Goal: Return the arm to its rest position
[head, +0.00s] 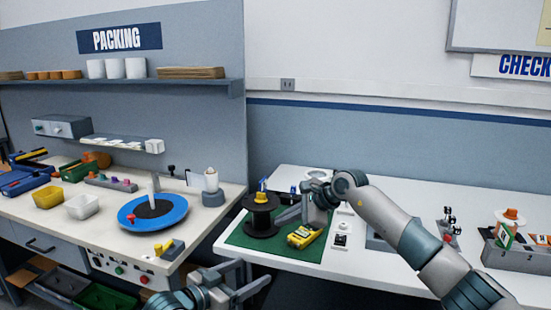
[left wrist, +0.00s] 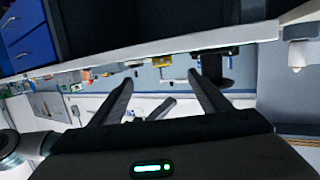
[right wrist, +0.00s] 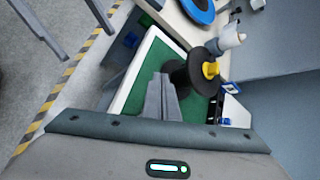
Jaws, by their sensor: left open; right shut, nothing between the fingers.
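My right gripper (head: 283,215) is shut and empty over the green mat (head: 250,243), beside the black spool (head: 262,222). In the right wrist view its closed fingers (right wrist: 161,82) point toward the spool (right wrist: 180,76), with a yellow piece (right wrist: 211,69) by it; I cannot tell whether they touch the spool. My right arm reaches in from the lower right over the white table. My left gripper (head: 256,277) is open and empty, low in front of the gap between the two tables. In the left wrist view its fingers (left wrist: 161,80) are spread with nothing between them.
A yellow meter (head: 306,236) lies on the mat. A blue round turntable (head: 153,211) and a yellow bin (head: 47,197) stand on the left bench. A grey fixture block (head: 515,257) stands at the right. The floor before the tables looks clear in the right wrist view.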

